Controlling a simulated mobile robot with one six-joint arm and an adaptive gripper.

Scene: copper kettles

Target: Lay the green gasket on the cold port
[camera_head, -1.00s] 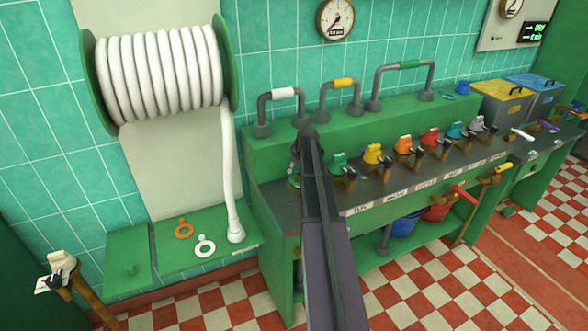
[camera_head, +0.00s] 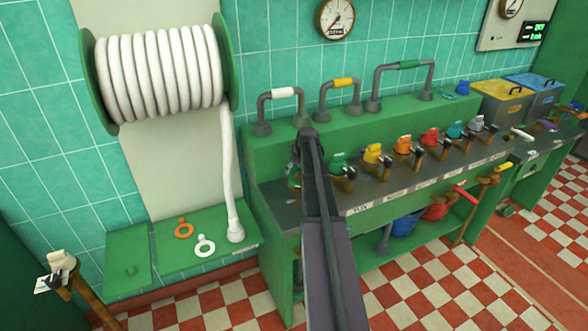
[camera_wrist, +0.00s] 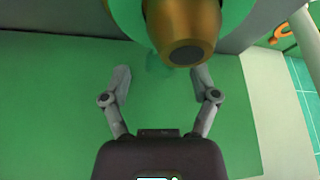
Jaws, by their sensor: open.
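My gripper (camera_wrist: 162,76) is open, its two fingers apart with nothing between their tips in the wrist view. Just beyond them is a brass fitting (camera_wrist: 182,22) with a dark round end. A round green surface (camera_wrist: 236,14) with a pale edge shows around it; I cannot tell whether this is the green gasket. In the head view my arm hides most of the gripper, at the left end of the bench, where a small teal and white rounded shape (camera_head: 293,178) shows. The cold port cannot be made out with certainty.
An orange gasket (camera_head: 183,229) and a white gasket (camera_head: 204,247) lie on the low green shelf (camera_head: 170,262) at left. Several coloured taps line the dark bench (camera_head: 375,190), right of my arm. Pipe loops stand behind. A hose reel (camera_head: 160,70) hangs at left.

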